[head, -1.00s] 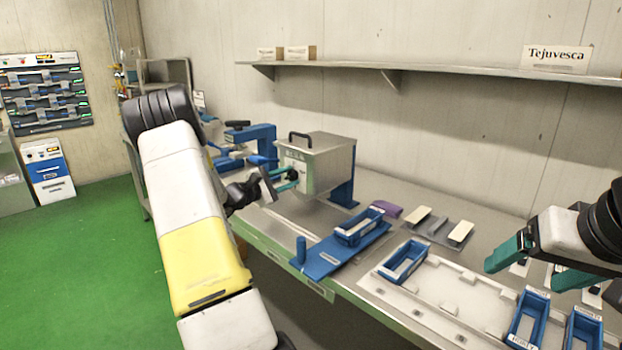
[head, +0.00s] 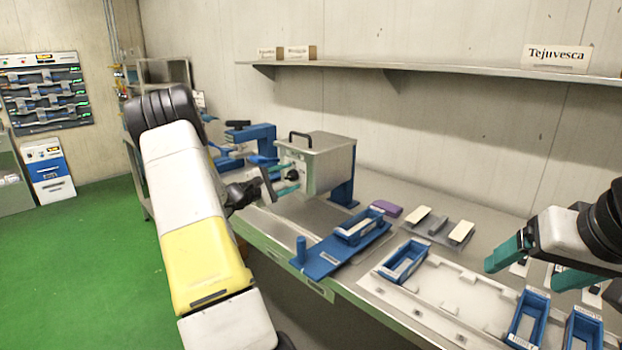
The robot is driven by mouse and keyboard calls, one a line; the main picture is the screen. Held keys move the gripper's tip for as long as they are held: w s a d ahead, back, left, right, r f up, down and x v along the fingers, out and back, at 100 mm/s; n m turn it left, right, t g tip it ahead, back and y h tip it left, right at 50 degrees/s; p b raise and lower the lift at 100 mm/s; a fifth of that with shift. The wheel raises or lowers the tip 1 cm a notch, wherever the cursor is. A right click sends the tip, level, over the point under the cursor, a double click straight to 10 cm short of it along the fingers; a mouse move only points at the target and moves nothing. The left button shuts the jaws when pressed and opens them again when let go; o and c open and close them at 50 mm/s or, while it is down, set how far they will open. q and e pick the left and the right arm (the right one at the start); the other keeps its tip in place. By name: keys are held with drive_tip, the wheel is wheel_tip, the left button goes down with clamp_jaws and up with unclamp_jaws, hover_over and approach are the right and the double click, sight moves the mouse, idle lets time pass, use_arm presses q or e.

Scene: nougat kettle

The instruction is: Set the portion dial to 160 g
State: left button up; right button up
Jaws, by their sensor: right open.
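The portion dial (head: 292,175) is a small black knob on the front plate of the grey metal kettle box (head: 328,162), which has a black top handle. My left gripper (head: 283,181) is right at the dial, with a teal finger beside and just below the knob. Its other finger is hard to make out, so I cannot tell whether it grips the knob. The dial's markings are too small to read. My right gripper (head: 530,268) is open and empty at the right, above the tray with blue bins.
A blue board (head: 322,262) with a peg and a blue bin lies in front of the kettle. A pale tray (head: 440,300) holds more blue bins (head: 403,261). A purple block (head: 386,208) lies behind. A shelf (head: 440,70) runs along the wall.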

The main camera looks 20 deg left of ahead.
use_arm(q)
drive_tip(key=v, duration=0.7)
drive_tip(key=shift+s, duration=0.4)
drive_tip(key=shift+a, duration=0.15)
drive_tip(key=s+d+r+m+g+h, duration=0.1)
drive_tip(key=s+d+r+m+g, duration=0.2)
drive_tip(key=d, duration=0.6)
drive_tip(key=s+d+r+m+g+h, duration=0.1)
drive_tip(key=s+d+r+m+g, duration=0.2)
drive_tip(key=d, duration=0.6)
drive_tip(key=s+d+r+m+g+h, duration=0.1)
drive_tip(key=s+d+m+g, duration=0.35)
drive_tip(key=d, duration=0.45)
drive_tip(key=s+d+r+m+y, duration=0.1)
drive_tip(key=s+m+y, duration=0.3)
drive_tip(key=s, duration=0.5)
drive_tip(key=s+d+r+m+y, duration=0.1)
drive_tip(key=s+d+m+y, duration=0.1)
drive_tip(key=s+m, duration=0.3)
drive_tip(key=s+y, duration=0.1)
drive_tip(key=s, duration=0.3)
drive_tip(key=shift+d+r+y, duration=0.15)
drive_tip(key=shift+d+y, duration=0.1)
drive_tip(key=shift+y, duration=0.15)
